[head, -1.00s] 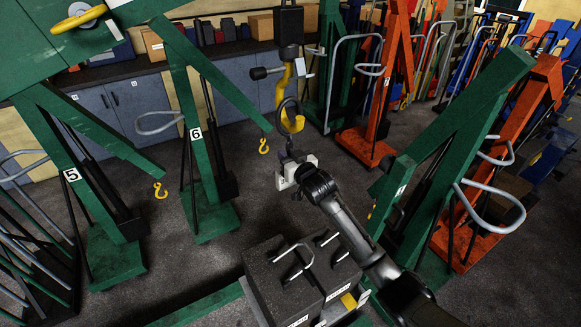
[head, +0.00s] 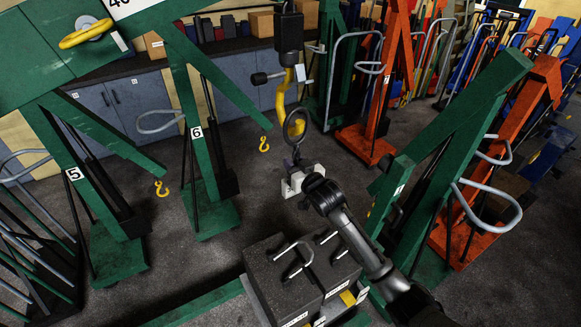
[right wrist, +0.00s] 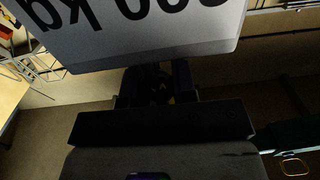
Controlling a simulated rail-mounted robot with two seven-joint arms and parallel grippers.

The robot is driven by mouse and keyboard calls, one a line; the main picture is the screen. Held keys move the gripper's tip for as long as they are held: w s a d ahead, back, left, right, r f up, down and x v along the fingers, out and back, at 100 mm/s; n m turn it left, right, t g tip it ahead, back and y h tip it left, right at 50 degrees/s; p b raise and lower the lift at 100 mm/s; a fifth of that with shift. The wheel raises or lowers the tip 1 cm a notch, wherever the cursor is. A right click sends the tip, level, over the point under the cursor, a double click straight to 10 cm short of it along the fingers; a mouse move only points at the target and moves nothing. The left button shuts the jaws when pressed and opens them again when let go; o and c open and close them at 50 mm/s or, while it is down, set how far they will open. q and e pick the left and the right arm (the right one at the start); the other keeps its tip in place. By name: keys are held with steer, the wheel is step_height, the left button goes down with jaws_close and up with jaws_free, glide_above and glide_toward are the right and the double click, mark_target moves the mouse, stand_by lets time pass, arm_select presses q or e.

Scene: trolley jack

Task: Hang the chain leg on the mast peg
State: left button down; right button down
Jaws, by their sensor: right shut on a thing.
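A dark ring (head: 295,123), which I take for the top of the chain leg, stands upright in the middle of the head view. My right gripper (head: 294,160) is just below it and shut on it. The yellow crane hook (head: 282,95) hangs behind and above the ring under a black block (head: 289,32). I cannot tell whether the hook passes through the ring. In the right wrist view my right gripper (right wrist: 158,88) is partly hidden by a white plate (right wrist: 140,25) with upside-down "kg" lettering. I cannot make out the mast peg with certainty. My left gripper is not in view.
A green crane frame (head: 450,150) and an orange one (head: 510,165) stand close on the right. Green cranes 5 (head: 100,210) and 6 (head: 200,150) are on the left. Open floor lies between.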

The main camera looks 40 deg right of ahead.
steer(key=s, duration=0.1)
steer(key=s+p, duration=0.1)
steer(key=s, duration=0.1)
steer(key=s+p, duration=0.1)
steer(key=shift+s+a+r, duration=0.1)
steer(key=shift+s+a, duration=0.2)
steer(key=shift+a, duration=0.05)
stand_by(0.4)
steer(key=shift+s+p, duration=0.1)
steer(key=shift+p, duration=0.25)
steer(key=s, duration=0.1)
steer(key=s+p, duration=0.1)
steer(key=s, duration=0.2)
steer(key=shift+s+a, duration=0.4)
stand_by(0.4)
